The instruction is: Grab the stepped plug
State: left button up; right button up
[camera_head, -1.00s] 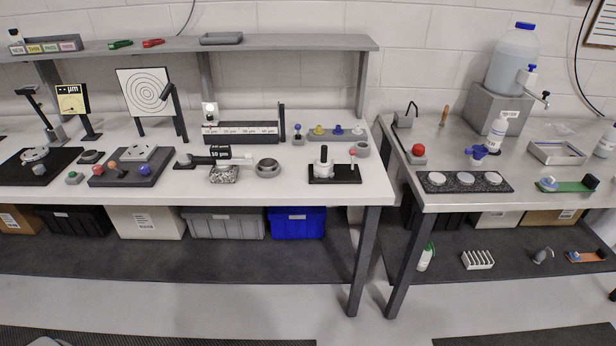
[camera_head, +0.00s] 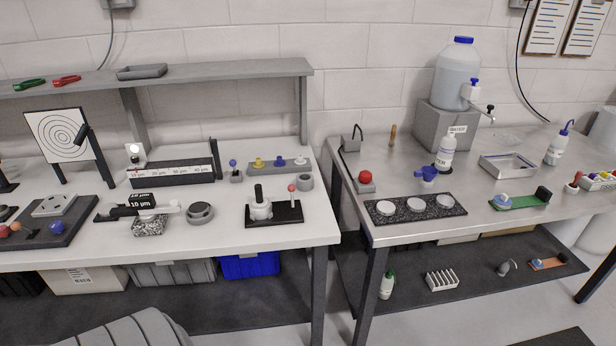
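I cannot tell for sure which piece is the stepped plug. One candidate is a white stepped round piece with a black upright knob (camera_head: 260,207), on a black base (camera_head: 288,213) near the front right of the white bench. Other candidates are small knobbed pieces on a grey strip (camera_head: 268,168) behind it: a yellow one (camera_head: 258,163), a blue one (camera_head: 280,161) and a pale one (camera_head: 300,160). A separate blue-knobbed piece (camera_head: 235,169) stands left of the strip. Neither of my grippers is in view.
A grey ring (camera_head: 200,213) and a gauge on a speckled block (camera_head: 149,225) stand on the white bench (camera_head: 225,242). A gap separates it from the steel bench (camera_head: 400,233) at right. A ribbed grey shape (camera_head: 125,332), unidentified, is at bottom left.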

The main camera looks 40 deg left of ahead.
aim_at(260, 201)
jog(key=z, duration=0.05)
jog(key=i, duration=0.5)
jog(key=u, duration=0.65)
jog(key=i, duration=0.45)
jog(key=u, duration=0.55)
